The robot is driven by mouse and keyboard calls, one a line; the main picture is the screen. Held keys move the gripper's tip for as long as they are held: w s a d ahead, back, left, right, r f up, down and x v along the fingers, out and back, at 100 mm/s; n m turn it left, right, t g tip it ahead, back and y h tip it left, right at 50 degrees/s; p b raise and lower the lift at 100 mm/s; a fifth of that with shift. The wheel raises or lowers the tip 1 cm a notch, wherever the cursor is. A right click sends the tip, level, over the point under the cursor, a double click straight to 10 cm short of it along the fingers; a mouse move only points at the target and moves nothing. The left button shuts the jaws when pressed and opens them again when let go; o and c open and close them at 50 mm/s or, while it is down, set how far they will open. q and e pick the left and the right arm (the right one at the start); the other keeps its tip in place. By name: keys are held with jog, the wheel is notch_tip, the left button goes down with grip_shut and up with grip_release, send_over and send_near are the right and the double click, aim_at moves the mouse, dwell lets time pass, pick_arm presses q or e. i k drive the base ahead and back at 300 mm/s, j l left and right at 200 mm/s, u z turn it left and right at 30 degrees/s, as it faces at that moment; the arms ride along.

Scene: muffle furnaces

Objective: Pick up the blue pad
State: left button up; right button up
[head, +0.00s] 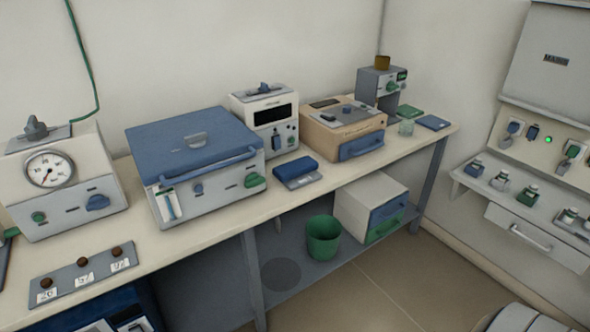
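Two blue things on the bench could be the blue pad. A thick blue pad (295,167) with rounded edges lies on a grey base between the blue-lidded furnace and the beige box. A thin, flat blue pad (433,122) lies near the bench's right end, beside a flat green pad (409,112). I cannot tell which one the task names. Neither of my grippers is in view.
The long bench (200,232) carries a blue-lidded furnace (195,160), a gauge unit (62,180), a white instrument (266,115) and a beige box (343,130). A small translucent cup (406,128) stands near the flat pads. A green bin (323,237) stands below.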

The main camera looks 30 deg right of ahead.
aim_at(286, 171)
jog(key=i+l+z, duration=0.35)
jog(key=i+z, duration=0.4)
